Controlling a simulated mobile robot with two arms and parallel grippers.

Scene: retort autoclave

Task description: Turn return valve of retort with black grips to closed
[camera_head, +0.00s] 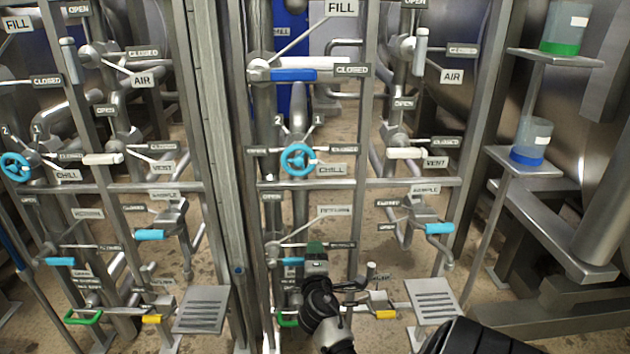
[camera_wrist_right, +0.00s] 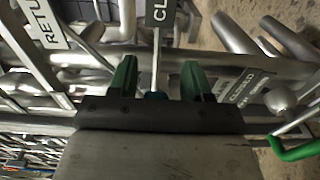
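The return valve of the right-hand panel has a light blue handle (camera_head: 290,261) that lies roughly level, pointing right. Its RETURN label (camera_head: 337,211) is above, with an OPEN plate at upper left and a CLOSED plate (camera_head: 342,245) at right. My right gripper (camera_head: 316,248) is at this handle and hides part of it. Contact cannot be told. My left gripper is not in view. I see no black grips that identify a retort.
The left panel has a similar return valve with a light blue handle (camera_head: 60,261). Above my gripper is the blue chill handwheel (camera_head: 298,159). A sample valve's light blue handle (camera_head: 440,228) and a yellow handle (camera_head: 386,314) are to the right. A green handle (camera_wrist_right: 298,150) is close in the wrist view.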

